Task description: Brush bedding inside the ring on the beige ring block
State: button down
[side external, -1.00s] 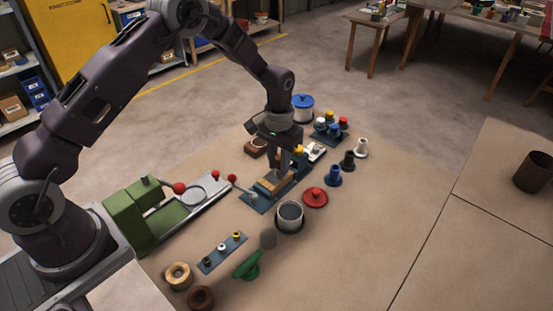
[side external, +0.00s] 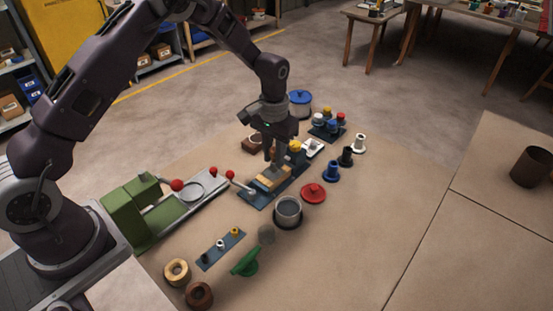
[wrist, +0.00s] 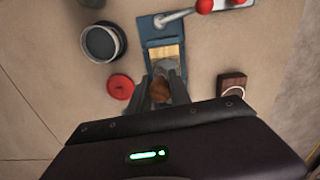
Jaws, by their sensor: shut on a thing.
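The beige block (side external: 273,179) lies in a blue fixture (side external: 256,197) in the middle of the table. In the wrist view the beige block (wrist: 165,52) shows just beyond my fingertips; I cannot make out a ring on it. My gripper (side external: 272,160) points down over the fixture, close to the block's far end. In the wrist view my gripper (wrist: 162,82) is shut on a brown rounded thing (wrist: 160,90), which looks like a brush handle. Its lower end is hidden, so I cannot tell whether it touches the block. A pot with grey contents (side external: 288,210) stands beside the fixture.
A red lid (side external: 312,193) lies right of the fixture. A brown block with a pale ring (wrist: 232,82) is on its other side. A green clamp device with red-knobbed levers (side external: 150,205) stands at the left.

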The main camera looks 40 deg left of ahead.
jog(key=shift+r, duration=2.8)
